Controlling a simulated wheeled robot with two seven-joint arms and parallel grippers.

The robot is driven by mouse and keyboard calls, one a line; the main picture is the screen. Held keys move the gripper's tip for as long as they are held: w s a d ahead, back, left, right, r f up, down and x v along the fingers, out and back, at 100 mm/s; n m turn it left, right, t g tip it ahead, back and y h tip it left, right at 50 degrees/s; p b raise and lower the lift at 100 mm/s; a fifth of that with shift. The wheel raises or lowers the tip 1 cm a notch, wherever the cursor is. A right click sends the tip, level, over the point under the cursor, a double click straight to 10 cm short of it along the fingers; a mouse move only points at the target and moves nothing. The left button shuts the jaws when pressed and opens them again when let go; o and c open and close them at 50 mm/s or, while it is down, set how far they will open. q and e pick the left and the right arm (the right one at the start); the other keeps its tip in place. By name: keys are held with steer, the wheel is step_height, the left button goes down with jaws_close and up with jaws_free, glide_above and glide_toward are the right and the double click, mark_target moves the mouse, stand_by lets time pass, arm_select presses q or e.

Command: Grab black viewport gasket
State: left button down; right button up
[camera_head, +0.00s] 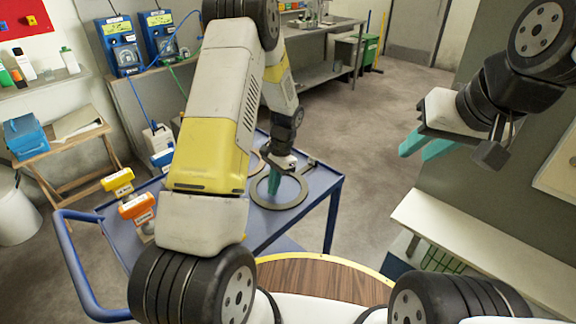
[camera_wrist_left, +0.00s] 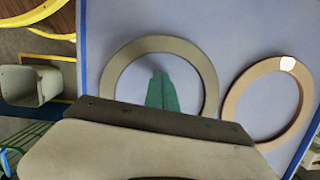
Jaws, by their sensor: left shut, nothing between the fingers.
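A flat dark ring, which looks like the black viewport gasket (camera_head: 282,206), lies on the blue cart top (camera_head: 318,190). In the left wrist view the ring (camera_wrist_left: 160,44) looks grey-olive, and its near side is hidden by my gripper body. My left gripper (camera_head: 275,183) points down over the ring's opening, its green fingertips (camera_wrist_left: 162,90) together and empty. The fingertips appear inside the ring's outline, apart from its rim; their height is hard to tell. My right gripper (camera_head: 426,147) is away to the right, empty, its teal fingers apart.
A tan ring (camera_wrist_left: 232,108) lies beside the dark ring, mostly hidden behind my left arm in the head view. Orange-labelled (camera_head: 138,208) and yellow-labelled (camera_head: 119,181) items stand on the cart's left. A blue handle rail (camera_head: 75,262) edges the cart. A pale bench (camera_head: 480,250) is at right.

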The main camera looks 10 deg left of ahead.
mark_target(258, 202)
arm_select(q)
steer(key=shift+s+a, duration=0.1)
steer(key=s+a, duration=0.1)
steer(key=s, duration=0.1)
steer(key=s+a, duration=0.2)
steer(key=shift+s+a, duration=0.2)
steer(key=shift+a, duration=0.05)
stand_by(0.3)
